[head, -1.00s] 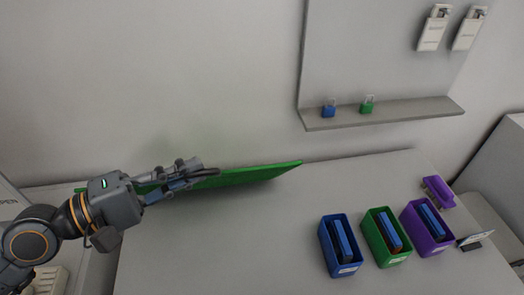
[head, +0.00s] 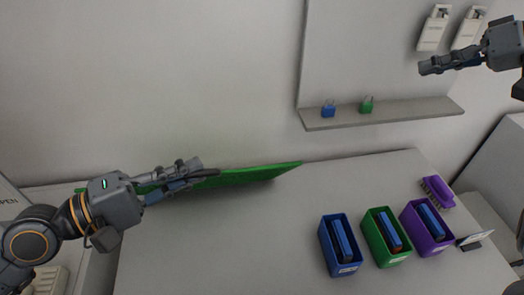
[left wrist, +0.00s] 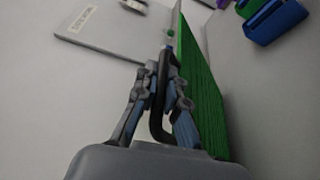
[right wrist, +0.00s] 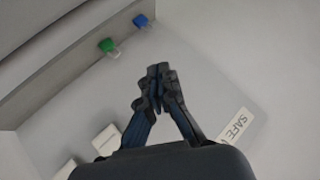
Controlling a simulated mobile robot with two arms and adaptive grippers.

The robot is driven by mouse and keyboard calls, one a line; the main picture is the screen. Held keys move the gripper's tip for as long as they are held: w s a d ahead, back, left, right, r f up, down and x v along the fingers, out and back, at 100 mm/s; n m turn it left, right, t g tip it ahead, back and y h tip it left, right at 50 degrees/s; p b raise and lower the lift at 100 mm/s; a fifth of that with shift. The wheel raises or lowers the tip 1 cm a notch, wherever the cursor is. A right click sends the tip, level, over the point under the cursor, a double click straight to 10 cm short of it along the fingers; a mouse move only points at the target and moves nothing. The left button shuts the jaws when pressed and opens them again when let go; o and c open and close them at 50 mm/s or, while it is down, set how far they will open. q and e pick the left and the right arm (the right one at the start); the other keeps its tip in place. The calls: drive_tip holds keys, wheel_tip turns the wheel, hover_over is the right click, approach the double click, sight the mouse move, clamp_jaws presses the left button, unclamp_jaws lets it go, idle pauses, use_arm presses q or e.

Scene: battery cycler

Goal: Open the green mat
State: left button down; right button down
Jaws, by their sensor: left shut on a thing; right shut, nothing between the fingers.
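The green mat (head: 262,173) is a panel at the back left of the table, against the wall side. It shows nearly edge-on in the head view and is partly hidden by my left arm. In the left wrist view the mat (left wrist: 205,105) stands just right of the fingers. My left gripper (head: 203,172) is shut on a dark bent handle (left wrist: 157,120) beside the mat. My right gripper (head: 424,67) is at the upper right, in front of the wall board; its fingers are shut and empty, as the right wrist view (right wrist: 158,75) also shows.
Blue (head: 327,252), green (head: 376,248) and purple (head: 416,233) bins with battery-like blocks stand at the right of the table. A purple brush (head: 438,191) lies behind them. A shelf (head: 385,116) holds blue (head: 328,111) and green (head: 367,106) padlocks. The table's middle is clear.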

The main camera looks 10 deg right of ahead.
use_arm(q)
drive_tip(key=shift+r, duration=0.1)
use_arm(e)
drive_tip(key=s+a+f+n+g+y, duration=0.1)
drive_tip(key=a+f+n+g+y, duration=0.1)
drive_tip(key=a, duration=0.9)
drive_tip(key=s+a+f+n+g+y, duration=0.1)
drive_tip(key=a+f+n+g+y, duration=0.2)
drive_tip(key=a, duration=0.8)
drive_tip(key=s+a+f+n+g+y, duration=0.2)
drive_tip(key=a+f+g, duration=0.4)
drive_tip(key=a, duration=0.5)
drive_tip(key=shift+s+a+f+n+y, duration=0.15)
drive_tip(key=shift+f+n+y, duration=0.35)
drive_tip(key=shift+n+y, duration=0.25)
drive_tip(key=shift+s+f, duration=0.2)
drive_tip(key=shift+s, duration=0.05)
